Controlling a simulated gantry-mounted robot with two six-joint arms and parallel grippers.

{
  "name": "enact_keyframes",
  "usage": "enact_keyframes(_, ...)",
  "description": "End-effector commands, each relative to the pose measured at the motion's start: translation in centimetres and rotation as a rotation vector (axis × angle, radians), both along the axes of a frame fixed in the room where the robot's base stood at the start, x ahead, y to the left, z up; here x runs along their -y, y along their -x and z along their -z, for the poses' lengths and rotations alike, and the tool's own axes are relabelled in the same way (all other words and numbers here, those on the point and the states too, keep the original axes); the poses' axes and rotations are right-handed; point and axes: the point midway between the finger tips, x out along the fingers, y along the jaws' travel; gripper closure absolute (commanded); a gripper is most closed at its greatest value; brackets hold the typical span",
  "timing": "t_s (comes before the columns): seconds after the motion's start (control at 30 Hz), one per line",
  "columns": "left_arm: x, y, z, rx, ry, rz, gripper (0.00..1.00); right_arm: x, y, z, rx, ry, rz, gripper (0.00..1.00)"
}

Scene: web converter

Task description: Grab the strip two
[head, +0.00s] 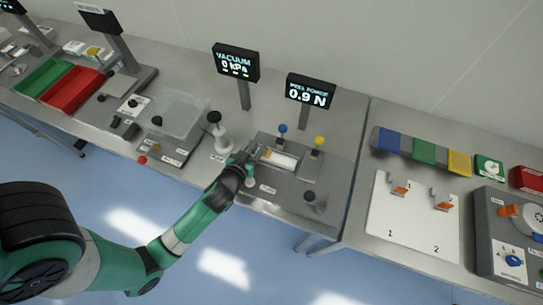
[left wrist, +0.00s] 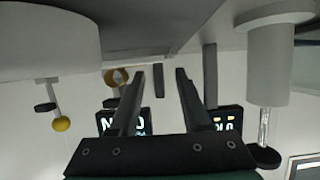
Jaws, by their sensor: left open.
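My left gripper (head: 253,151) reaches from the left to the left end of the peel-force fixture (head: 285,182). In the left wrist view its two dark fingers (left wrist: 160,74) stand apart with nothing visibly held between them. A pale strip-like piece with an orange end (head: 279,158) lies on the fixture, just right of the gripper; I cannot tell whether they touch. No label shows which strip is two. A white board (head: 413,222) at the right is marked 1 and 2 and carries small orange-topped holders. My right gripper is not in view.
The vacuum display (head: 236,62) and peel-force display (head: 310,92) stand behind on posts. A white post with a black knob (head: 217,130) stands close left of the gripper. Blue (head: 283,129) and yellow (head: 320,141) knobs rise from the fixture. Green (head: 42,78) and red (head: 73,91) trays sit far left.

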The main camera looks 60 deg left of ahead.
Motion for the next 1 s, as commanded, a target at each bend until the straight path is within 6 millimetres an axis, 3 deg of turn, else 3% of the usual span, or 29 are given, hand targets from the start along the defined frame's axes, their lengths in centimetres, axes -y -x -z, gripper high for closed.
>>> enact_keyframes(0.17,-0.02,-0.03,0.02,-0.001,0.001,0.0,0.53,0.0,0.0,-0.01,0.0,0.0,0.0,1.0)
enact_keyframes(0.43,0.0,0.0,0.01,-0.001,0.001,0.0,0.99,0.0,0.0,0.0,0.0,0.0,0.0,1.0)
enact_keyframes(1.0,0.0,0.0,0.0,0.0,0.0,0.0,1.0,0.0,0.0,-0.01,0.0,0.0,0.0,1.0)
